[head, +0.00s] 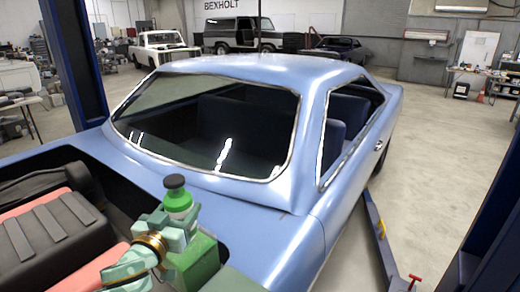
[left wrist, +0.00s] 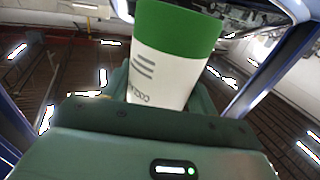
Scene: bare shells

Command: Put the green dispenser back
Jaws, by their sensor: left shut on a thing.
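The green dispenser (head: 178,198) is a bottle with a dark round cap. In the left wrist view, the dispenser (left wrist: 172,62) shows a green band over a white label with dark print, between the fingers of my gripper (left wrist: 165,98). My right gripper is not in view.
The blue car (head: 250,190) fills the middle. Blue lift posts (head: 75,60) stand at both sides. Floor at right is mostly clear.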

